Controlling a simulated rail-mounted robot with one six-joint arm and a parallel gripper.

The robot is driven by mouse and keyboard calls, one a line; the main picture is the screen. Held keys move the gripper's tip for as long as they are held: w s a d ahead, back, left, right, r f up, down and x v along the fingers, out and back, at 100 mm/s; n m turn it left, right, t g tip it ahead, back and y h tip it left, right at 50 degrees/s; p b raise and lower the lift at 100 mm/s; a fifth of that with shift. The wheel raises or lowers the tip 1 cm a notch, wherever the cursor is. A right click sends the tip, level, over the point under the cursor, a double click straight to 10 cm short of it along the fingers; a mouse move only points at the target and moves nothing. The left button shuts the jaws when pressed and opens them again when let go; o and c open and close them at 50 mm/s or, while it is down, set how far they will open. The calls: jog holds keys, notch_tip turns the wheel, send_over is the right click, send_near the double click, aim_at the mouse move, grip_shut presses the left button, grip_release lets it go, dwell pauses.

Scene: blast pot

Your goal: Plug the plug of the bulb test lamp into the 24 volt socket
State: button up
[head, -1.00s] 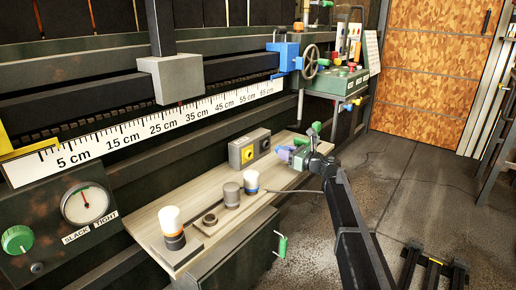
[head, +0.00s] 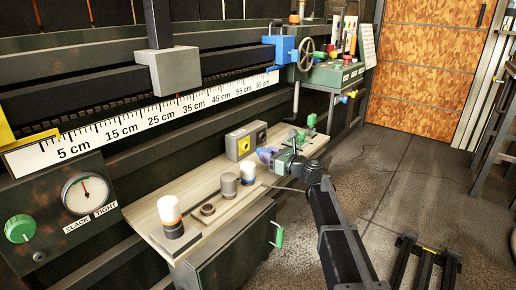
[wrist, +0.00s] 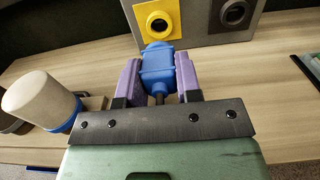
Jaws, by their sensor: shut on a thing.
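My gripper (wrist: 157,80) is shut on a blue plug (wrist: 157,68), with a purple finger on each side. In the head view my gripper (head: 266,154) is over the bench in front of the socket box (head: 246,138). The plug's front points at the box, below the dark hole of the yellow socket (wrist: 158,24); I cannot tell how large the gap is. A grey socket (wrist: 234,14) sits right of the yellow one. No voltage label is readable. A white-domed lamp with a blue base (wrist: 45,98) stands left of my gripper.
The wooden bench (head: 150,212) also carries a white lamp with an orange band (head: 169,211) and a grey capped cylinder (head: 229,185). A cable runs beside my gripper. Green-handled parts (head: 311,121) lie at the bench's right end.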

aim_at(249, 141)
jog(key=shift+s+a, duration=0.1)
jog(key=shift+s, duration=0.1)
jog(key=shift+w, duration=0.1)
jog(key=shift+x, duration=2)
jog(key=shift+x, duration=0.95)
jog(key=shift+w, duration=0.1)
jog(key=o, duration=1)
